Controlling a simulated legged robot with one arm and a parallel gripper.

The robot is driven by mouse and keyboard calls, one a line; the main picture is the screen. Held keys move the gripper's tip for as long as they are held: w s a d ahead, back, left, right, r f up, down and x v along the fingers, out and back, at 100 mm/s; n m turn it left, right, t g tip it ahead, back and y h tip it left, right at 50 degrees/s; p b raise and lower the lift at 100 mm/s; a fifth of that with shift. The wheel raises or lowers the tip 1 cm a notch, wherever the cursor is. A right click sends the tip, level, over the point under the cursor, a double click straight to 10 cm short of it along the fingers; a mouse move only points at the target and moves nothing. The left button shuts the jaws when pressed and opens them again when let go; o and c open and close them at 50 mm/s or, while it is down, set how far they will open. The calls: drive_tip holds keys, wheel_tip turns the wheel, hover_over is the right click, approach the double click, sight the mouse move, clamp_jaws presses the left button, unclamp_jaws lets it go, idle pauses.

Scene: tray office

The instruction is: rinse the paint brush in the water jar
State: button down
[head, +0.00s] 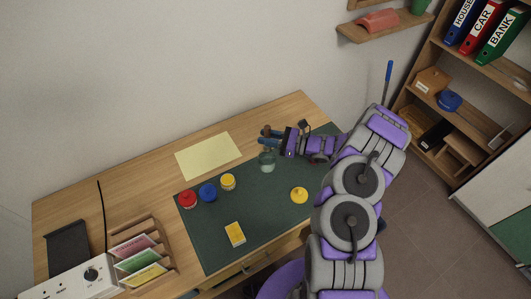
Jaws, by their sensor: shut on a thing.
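The water jar (267,162) is a small, greenish see-through jar standing on the dark green mat near its back edge.
Red (187,199), blue (208,192) and yellow (228,182) pots stand on the mat's left. A pale yellow sheet (208,156) lies behind. The mat's middle is clear.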

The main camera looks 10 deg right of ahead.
sight(268, 127)
drive_tip(key=shift+r, duration=0.1)
idle(0.3)
drive_tip(key=shift+r+p, duration=1)
drive_tip(key=shift+r, duration=1)
drive_tip(key=shift+r, duration=0.35)
wheel_tip(268, 127, up, 9)
drive_tip(key=shift+s+d+f+m+t+h, duration=0.1)
drive_tip(key=shift+m+t+h, duration=0.6)
drive_tip(key=shift+t, duration=0.4)
drive_tip(key=shift+s+r, duration=0.15)
drive_tip(key=shift+r, duration=0.5)
